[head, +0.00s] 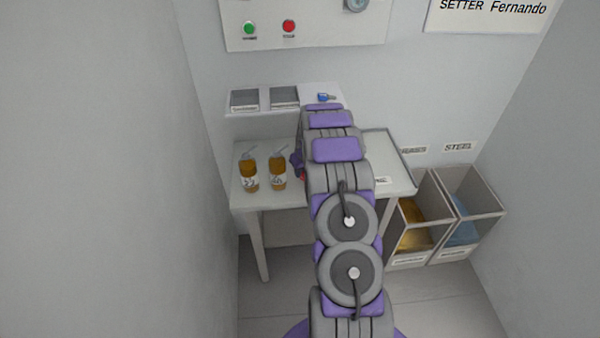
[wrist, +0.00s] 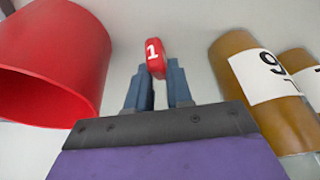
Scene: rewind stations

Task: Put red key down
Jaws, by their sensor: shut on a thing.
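The red key (wrist: 153,52), marked with a white 1, is between the fingertips of my gripper (wrist: 156,76) in the wrist view. My gripper is shut on it. A pale surface lies behind the key; I cannot tell whether the key touches it. A small part of my gripper shows just right of the bottles.
A large red cylinder (wrist: 50,55) is close on the left in the wrist view. A blue key (head: 326,97) lies on the shelf (head: 310,90) above. Two bins (head: 425,225) (head: 470,205) stand to the right.

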